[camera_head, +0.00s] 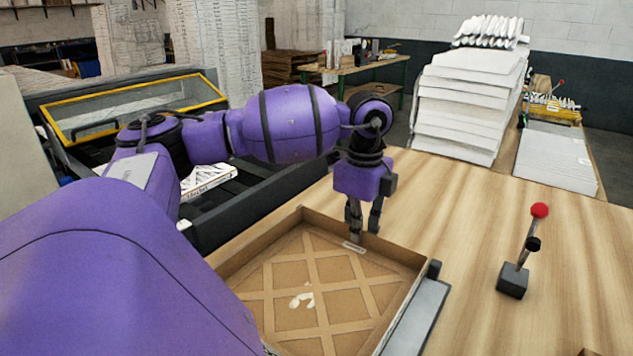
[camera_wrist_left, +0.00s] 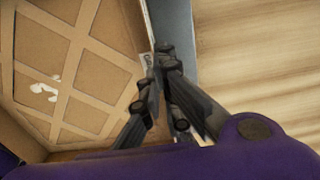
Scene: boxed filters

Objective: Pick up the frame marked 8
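A brown cardboard frame (camera_head: 295,276) with diagonal lattice strips and raised walls lies on the wooden table, with a torn white patch inside. A small pale label (camera_head: 354,247) is by its far wall; its marking is too small to read. My left gripper (camera_head: 364,232) points down at this far wall, near the label. In the left wrist view its fingers (camera_wrist_left: 158,66) converge close together at the wall of the cardboard frame (camera_wrist_left: 95,55), beside the label. The wall's contact with the fingers is hidden, so I cannot tell whether they grip it. My right gripper is out of view.
A grey metal strip (camera_head: 418,318) runs along the frame's right side. A red-knobbed lever (camera_head: 513,281) stands farther right. White filter stacks (camera_head: 462,107) (camera_head: 556,160) stand behind. A dark machine with a yellow-edged lid (camera_head: 135,104) is at left.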

